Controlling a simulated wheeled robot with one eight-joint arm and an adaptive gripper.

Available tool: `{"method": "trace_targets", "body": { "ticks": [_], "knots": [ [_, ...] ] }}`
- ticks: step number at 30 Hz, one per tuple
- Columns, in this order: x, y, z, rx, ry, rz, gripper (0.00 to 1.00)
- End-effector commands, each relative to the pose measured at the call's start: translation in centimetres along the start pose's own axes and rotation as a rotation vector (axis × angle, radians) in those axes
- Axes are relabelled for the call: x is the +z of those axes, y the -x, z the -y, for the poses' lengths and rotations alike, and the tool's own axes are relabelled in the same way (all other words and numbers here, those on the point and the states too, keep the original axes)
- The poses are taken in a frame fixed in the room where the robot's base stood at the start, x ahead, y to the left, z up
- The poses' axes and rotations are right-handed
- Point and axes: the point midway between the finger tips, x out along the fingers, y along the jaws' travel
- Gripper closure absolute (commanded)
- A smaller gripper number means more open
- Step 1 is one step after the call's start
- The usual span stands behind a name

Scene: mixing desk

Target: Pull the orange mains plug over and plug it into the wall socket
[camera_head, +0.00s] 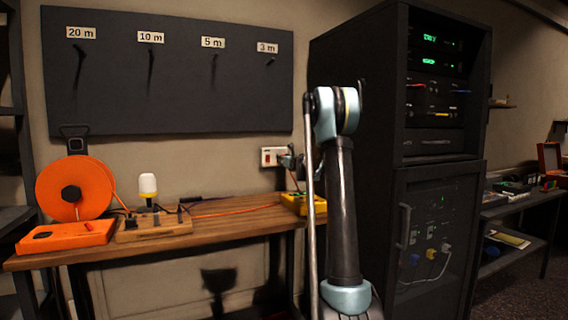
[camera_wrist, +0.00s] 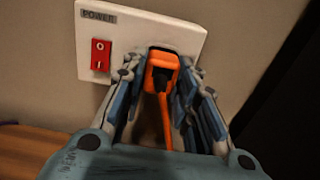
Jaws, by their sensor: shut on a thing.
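The orange mains plug (camera_wrist: 163,72) is between the fingers of my gripper (camera_wrist: 165,80) in the wrist view, with its orange cable hanging down toward me. My gripper is shut on the plug. The plug is at the white wall socket plate (camera_wrist: 120,27), which is marked POWER and has a red switch (camera_wrist: 101,56) left of the plug. A dark outline of the socket opening shows around the plug's top; its pins are hidden, so I cannot tell how deep it sits. In the head view, my gripper (camera_head: 291,160) is at the socket plate (camera_head: 269,157), partly behind my arm.
The orange cable (camera_head: 235,211) runs across the wooden desk (camera_head: 225,229) from an orange reel (camera_head: 72,190). A yellow meter (camera_head: 301,204) sits below the socket. A dark rack (camera_head: 436,160) stands right of my arm.

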Motion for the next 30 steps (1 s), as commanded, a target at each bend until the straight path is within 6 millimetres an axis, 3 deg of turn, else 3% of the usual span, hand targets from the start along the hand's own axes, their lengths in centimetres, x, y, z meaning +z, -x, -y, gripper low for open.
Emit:
{"method": "trace_targets", "body": {
  "ticks": [11, 12, 15, 26, 30],
  "knots": [
    [0.0, -0.6, 0.0, 0.000, 0.000, 0.000, 1.00],
    [0.0, -0.7, 0.0, 0.000, 0.000, 0.000, 0.70],
    [0.0, -0.7, 0.0, 0.000, 0.000, 0.000, 0.49],
    [0.0, -0.5, 0.0, 0.000, 0.000, 0.000, 0.49],
    [0.0, 0.5, 0.0, -0.001, 0.000, 0.000, 0.49]
  ]
}}
